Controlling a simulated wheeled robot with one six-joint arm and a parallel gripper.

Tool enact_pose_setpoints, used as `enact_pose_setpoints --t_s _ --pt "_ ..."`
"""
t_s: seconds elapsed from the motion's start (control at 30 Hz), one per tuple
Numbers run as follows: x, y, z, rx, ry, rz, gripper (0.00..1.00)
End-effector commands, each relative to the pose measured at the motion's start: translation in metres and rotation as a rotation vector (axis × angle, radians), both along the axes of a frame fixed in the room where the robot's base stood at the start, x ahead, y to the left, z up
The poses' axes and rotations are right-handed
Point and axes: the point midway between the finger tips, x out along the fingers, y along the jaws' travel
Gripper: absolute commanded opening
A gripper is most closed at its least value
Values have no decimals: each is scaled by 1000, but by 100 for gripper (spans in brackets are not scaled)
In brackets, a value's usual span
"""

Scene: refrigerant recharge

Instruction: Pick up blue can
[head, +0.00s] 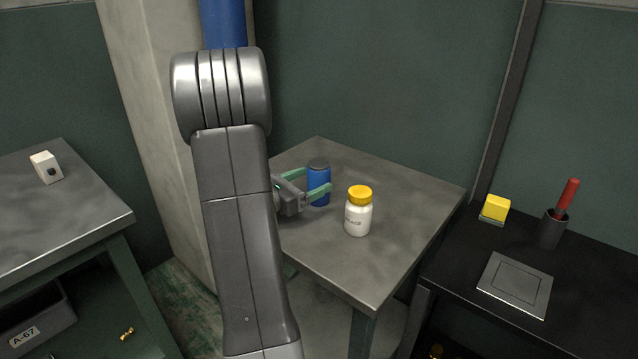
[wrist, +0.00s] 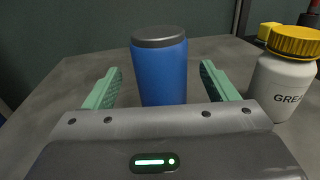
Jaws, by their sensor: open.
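The blue can (head: 318,190) with a dark grey lid stands upright on the grey metal table. My gripper (head: 312,183) is open, with its green fingers on either side of the can. In the wrist view the blue can (wrist: 160,72) stands between the two open fingers (wrist: 160,85), with a visible gap on each side. The can's lower part is hidden behind the gripper body in that view.
A white jar with a yellow lid (head: 358,212) stands close by on the same table (head: 400,205), right of the can. It also shows in the wrist view (wrist: 283,75). At right, a black bench holds a yellow block (head: 495,207) and a red-handled tool (head: 568,194) in a dark cup.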

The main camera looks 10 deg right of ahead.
Motion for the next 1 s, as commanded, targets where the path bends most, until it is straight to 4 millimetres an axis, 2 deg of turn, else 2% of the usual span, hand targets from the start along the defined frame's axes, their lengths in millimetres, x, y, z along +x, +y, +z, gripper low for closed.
enact_pose_setpoints --t_s 0.33,0.67,0.93,0.97,1.0 --pt "20 -39 3 0 -1 -2 79" --pt "23 -43 3 -1 0 1 79" --pt "23 -43 3 -1 0 0 26" --pt "23 -43 3 -1 0 0 22" --pt "23 -43 4 -1 -2 0 22"
